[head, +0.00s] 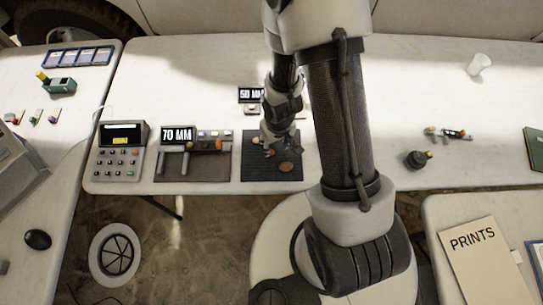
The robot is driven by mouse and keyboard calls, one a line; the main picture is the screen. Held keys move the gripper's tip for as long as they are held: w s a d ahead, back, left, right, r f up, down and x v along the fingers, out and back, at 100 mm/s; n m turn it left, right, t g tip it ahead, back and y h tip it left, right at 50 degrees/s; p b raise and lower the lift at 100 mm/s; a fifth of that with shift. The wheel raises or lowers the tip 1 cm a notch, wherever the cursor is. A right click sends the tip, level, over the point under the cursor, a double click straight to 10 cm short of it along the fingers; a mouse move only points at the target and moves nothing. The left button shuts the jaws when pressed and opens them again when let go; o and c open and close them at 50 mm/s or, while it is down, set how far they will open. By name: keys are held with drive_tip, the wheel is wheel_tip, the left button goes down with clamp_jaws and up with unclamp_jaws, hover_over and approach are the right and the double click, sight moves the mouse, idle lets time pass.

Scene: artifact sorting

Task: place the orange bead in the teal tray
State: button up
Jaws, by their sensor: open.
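A small teal box-like holder (61,87) stands on the left table; a yellow piece (42,77) is at its left end. It is the only teal thing I can make out, and I cannot tell whether it is the teal tray. My gripper (270,148) is open, pointing down over a dark mat (256,172) on the middle table. A brownish-orange rounded piece (286,167) lies on this mat, just below and right of the fingers. Whether it is the orange bead is unclear. Another small orange piece (218,146) sits on the measuring device marked 70 MM.
The 70 MM device (180,160) and a keypad unit (121,155) stand left of the mat. A 50 MM sign (251,95) stands behind it. Right are a dark round weight-like object (418,158) and a white cup (478,65).

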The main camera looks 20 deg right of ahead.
drive_tip(key=f+b, duration=0.1)
drive_tip(key=f, duration=0.1)
drive_tip(key=w+f+b, duration=0.1)
drive_tip(key=f, duration=0.2)
drive_tip(key=f+b, duration=0.1)
drive_tip(key=f, duration=0.1)
drive_tip(key=shift+w+a+f, duration=0.25)
drive_tip(key=shift+w+f, duration=0.05)
drive_tip(key=shift+f, duration=0.05)
drive_tip(key=shift+r, duration=0.1)
drive_tip(key=c, duration=0.9)
wheel_tip(320, 180, up, 10)
drive_tip(key=p, duration=0.7)
wheel_tip(320, 180, up, 8)
drive_tip(key=f, duration=0.1)
hover_over(272, 152)
drive_tip(key=w, duration=0.4)
wheel_tip(272, 152, up, 8)
drive_tip(key=shift+w+f+m, duration=0.2)
drive_tip(key=shift+m, duration=0.2)
